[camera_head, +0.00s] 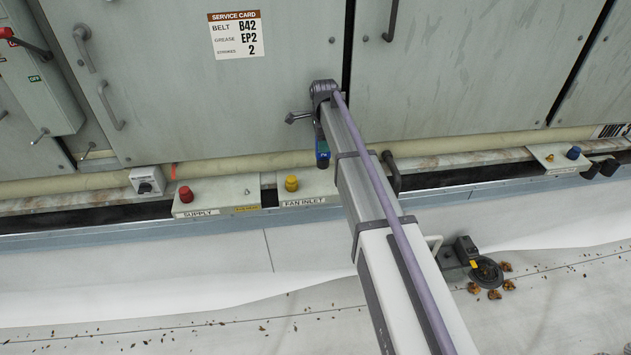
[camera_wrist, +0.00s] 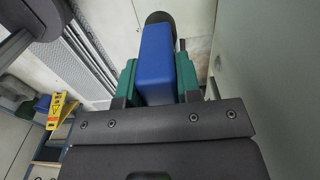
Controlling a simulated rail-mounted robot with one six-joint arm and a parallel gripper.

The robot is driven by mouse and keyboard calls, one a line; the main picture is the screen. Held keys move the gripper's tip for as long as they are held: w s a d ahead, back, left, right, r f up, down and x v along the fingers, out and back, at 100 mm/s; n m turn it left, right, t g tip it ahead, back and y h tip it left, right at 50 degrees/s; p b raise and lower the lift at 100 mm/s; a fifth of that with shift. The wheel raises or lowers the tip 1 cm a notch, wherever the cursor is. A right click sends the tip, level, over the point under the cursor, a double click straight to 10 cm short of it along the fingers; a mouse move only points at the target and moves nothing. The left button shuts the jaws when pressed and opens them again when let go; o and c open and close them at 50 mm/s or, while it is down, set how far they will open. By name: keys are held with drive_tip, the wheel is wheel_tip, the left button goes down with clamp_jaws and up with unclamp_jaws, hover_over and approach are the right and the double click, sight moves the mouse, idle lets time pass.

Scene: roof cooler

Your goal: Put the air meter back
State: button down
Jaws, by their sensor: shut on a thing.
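My gripper (camera_wrist: 158,88) shows in the wrist view with its green finger pads pressed on both sides of a blue block-shaped device with a black rounded end, which looks like the air meter (camera_wrist: 157,62). The fingers are mostly hidden there by my arm. No marked holder for the meter can be made out.
A SUPPLY plate with a red knob (camera_head: 186,194) and a yellow knob (camera_head: 291,183) stand along the cabinet's base. A black wheel-like item (camera_head: 487,271) lies on the roof among leaves. A yellow warning sign (camera_wrist: 61,109) shows in the wrist view. A cabinet wall (camera_wrist: 268,80) is close on the right.

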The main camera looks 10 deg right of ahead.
wheel_tip(320, 180, down, 9)
drive_tip(key=b, duration=0.8)
drive_tip(key=shift+a+f, duration=0.1)
drive_tip(key=shift+f, duration=0.1)
drive_tip(key=c, duration=0.8)
unclamp_jaws()
drive_tip(key=shift+r, duration=0.15)
